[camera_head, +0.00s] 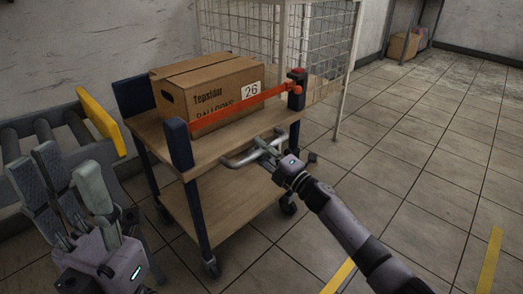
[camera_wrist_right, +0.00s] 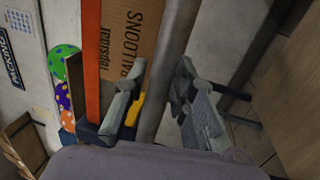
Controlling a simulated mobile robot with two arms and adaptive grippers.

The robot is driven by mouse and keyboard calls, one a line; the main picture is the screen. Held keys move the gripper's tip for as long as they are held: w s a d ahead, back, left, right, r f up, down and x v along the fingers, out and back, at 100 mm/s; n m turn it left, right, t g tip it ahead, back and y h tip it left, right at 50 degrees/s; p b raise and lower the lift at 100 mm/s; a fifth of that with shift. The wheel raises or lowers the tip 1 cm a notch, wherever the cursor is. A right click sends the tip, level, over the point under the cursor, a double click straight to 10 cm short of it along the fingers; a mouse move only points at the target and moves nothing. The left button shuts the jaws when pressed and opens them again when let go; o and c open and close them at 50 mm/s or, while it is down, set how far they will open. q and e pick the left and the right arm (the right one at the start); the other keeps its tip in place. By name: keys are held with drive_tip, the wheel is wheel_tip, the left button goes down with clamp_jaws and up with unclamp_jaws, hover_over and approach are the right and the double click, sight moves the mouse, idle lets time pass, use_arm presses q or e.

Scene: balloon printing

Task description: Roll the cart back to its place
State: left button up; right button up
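The cart (camera_head: 236,199) is a two-shelf wooden cart with dark blue posts and wheels. It stands on the tiled floor in the middle of the head view. A cardboard balloon box (camera_head: 210,92) marked 26 sits on its top shelf behind an orange strap (camera_head: 245,109). The box also shows in the right wrist view (camera_wrist_right: 128,38). My right gripper (camera_head: 268,150) is at the cart's metal handle (camera_head: 238,161). In the right wrist view its fingers close in on both sides of the handle bar (camera_wrist_right: 168,75). My left gripper (camera_head: 68,190) is empty and open, left of the cart.
A roller conveyor (camera_head: 55,128) with a yellow end (camera_head: 101,121) stands close to the cart's left. A wire mesh cage (camera_head: 320,45) stands behind the cart. Yellow floor marks (camera_head: 490,262) lie at the lower right. Open tiled floor extends to the right.

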drive_tip(key=shift+o, duration=0.9)
drive_tip(key=shift+s, duration=0.1)
drive_tip(key=shift+d, duration=0.1)
drive_tip(key=v, duration=1.2)
drive_tip(key=shift+f, duration=0.1)
